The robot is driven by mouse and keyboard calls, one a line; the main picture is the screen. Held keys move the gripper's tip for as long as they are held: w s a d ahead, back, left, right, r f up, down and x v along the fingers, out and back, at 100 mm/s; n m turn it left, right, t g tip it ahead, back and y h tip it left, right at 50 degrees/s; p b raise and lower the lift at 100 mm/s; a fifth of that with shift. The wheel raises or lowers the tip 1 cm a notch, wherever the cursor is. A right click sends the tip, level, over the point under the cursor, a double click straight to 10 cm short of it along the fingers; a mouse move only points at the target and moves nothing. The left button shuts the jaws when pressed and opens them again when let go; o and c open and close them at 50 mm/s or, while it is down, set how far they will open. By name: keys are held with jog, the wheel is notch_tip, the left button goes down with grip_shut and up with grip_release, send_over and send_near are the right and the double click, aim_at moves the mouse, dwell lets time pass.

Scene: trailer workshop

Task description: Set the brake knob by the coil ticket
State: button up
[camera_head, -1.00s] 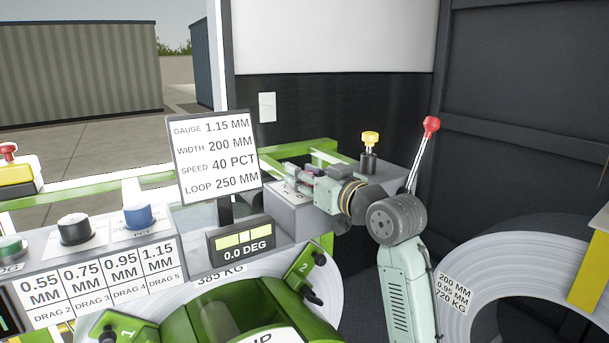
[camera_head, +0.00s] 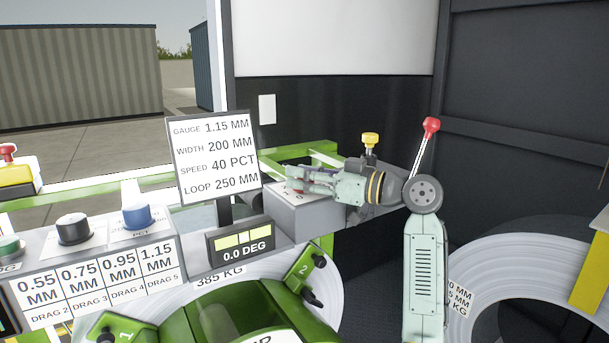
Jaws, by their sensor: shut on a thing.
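The ticket panel (camera_head: 213,158) stands left of centre and reads gauge 1.15 MM, width 200 MM, speed 40 PCT, loop 250 MM. My gripper (camera_head: 290,181) is over the top of a grey box (camera_head: 305,222) right of the panel. It is shut on what seems to be the brake knob there; the fingers hide the knob and its setting. A drag chart (camera_head: 100,283) at lower left pairs 0.55 MM with drag 2, 0.75 with 3, 0.95 with 4 and 1.15 with 5.
A black knob (camera_head: 74,229) and a blue knob (camera_head: 138,215) sit on the left console. A yellow-topped post (camera_head: 370,140) and a red-topped lever (camera_head: 427,142) stand near my arm. A display (camera_head: 240,241) reads 0.0 DEG. A coil (camera_head: 500,250) stands at right.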

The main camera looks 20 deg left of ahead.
jog(key=o, duration=1.2)
jog(key=d, duration=0.4)
jog(key=s+d, duration=0.1)
jog(key=d, duration=0.7)
jog(key=shift+s, duration=0.35)
